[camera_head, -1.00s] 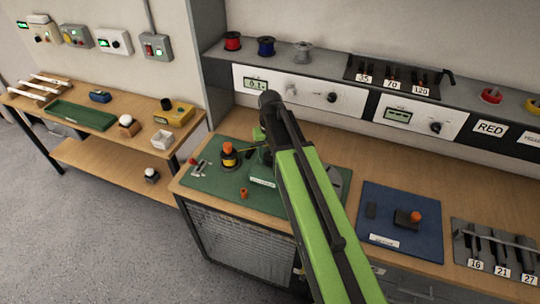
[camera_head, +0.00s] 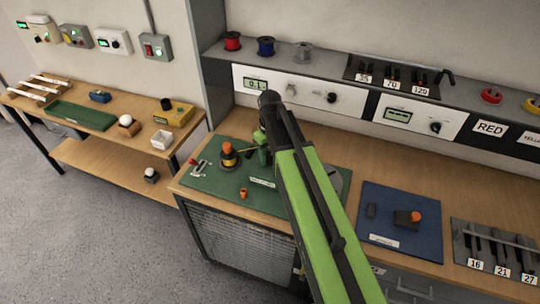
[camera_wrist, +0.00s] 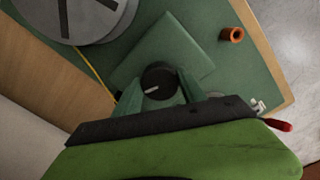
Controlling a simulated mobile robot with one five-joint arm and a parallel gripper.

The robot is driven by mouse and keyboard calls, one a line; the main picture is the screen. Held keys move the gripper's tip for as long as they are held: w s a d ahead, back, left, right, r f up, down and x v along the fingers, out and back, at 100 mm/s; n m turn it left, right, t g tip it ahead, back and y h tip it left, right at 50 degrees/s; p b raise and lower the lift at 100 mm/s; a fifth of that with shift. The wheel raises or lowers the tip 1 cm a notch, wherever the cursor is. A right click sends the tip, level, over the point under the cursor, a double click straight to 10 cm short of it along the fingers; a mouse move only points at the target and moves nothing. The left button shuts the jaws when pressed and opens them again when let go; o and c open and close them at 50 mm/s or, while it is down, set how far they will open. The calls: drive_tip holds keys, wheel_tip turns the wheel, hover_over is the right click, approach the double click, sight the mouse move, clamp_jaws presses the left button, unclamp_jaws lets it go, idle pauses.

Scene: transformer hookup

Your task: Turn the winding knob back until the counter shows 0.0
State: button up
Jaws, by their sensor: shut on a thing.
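The black winding knob (camera_wrist: 157,82) with a white pointer line sits on a green block in the wrist view. My gripper (camera_wrist: 160,84) is shut on it, one finger on each side. The pointer lies roughly sideways, tilted slightly. In the head view my arm hides the knob. The counter (camera_head: 256,84) is a small green display on the white panel behind the bench; its tiny digits look like 0.1, though they are hard to read.
A grey disc (camera_wrist: 88,12) stands beside the green block (camera_wrist: 165,48). A small orange-brown tube (camera_wrist: 231,35) lies on the green mat (camera_head: 205,182). A spool with an orange top (camera_head: 228,154) stands left of my arm. A blue mat (camera_head: 375,222) is to the right.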

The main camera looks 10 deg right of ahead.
sight(270, 155)
drive_tip(key=o, duration=1.4)
drive_tip(key=shift+c, duration=0.2)
drive_tip(key=shift+r, duration=0.1)
wheel_tip(270, 155, up, 17)
drive_tip(key=p, duration=1.7)
